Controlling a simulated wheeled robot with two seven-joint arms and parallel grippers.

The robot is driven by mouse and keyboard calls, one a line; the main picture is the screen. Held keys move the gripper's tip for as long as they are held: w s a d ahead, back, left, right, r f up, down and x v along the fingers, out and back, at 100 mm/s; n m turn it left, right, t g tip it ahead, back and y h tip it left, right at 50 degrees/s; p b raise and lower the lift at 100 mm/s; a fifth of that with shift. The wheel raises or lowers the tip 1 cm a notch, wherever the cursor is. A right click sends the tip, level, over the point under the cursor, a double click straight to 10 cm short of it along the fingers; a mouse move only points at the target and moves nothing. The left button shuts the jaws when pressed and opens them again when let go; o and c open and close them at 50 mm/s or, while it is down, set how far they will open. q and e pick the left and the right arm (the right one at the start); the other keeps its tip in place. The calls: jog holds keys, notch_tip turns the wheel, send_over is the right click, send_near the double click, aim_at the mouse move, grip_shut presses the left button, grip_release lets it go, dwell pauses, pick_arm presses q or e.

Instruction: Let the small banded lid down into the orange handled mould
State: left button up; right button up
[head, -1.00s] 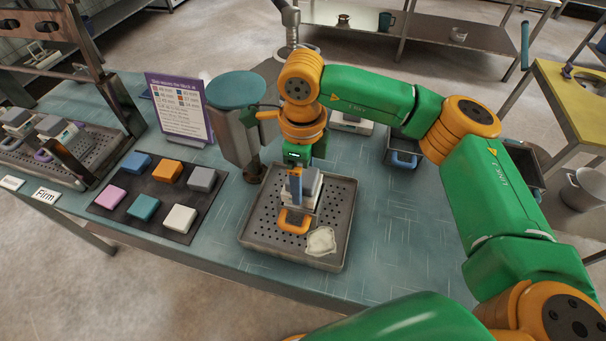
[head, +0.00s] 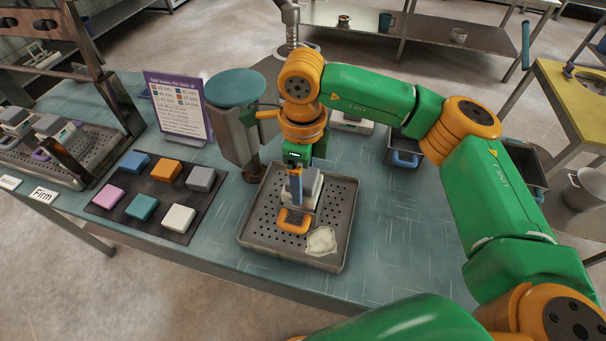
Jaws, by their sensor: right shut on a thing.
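The orange handled mould (head: 294,220) stands on a perforated metal tray (head: 255,235), its handle toward the front. A grey lid (head: 312,182) sits at the top of the mould, under my right gripper (head: 296,172). The gripper points straight down and is shut on the lid. Its fingers and wrist hide part of the lid, so I cannot tell how deep it lies or see its band clearly. My left gripper is not in view.
A crumpled white cloth (head: 321,241) lies on the tray beside the mould. A dark mat (head: 117,211) with several coloured blocks is at the left. A teal-topped post (head: 236,88) stands close behind the tray. The table right of the tray is clear.

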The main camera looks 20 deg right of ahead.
jog(key=shift+f, duration=0.2)
jog(key=o, duration=1.3)
jog(key=shift+c, duration=0.2)
notch_tip(320, 180, up, 7)
jog(key=shift+r+b, duration=0.15)
jog(key=shift+b, duration=0.5)
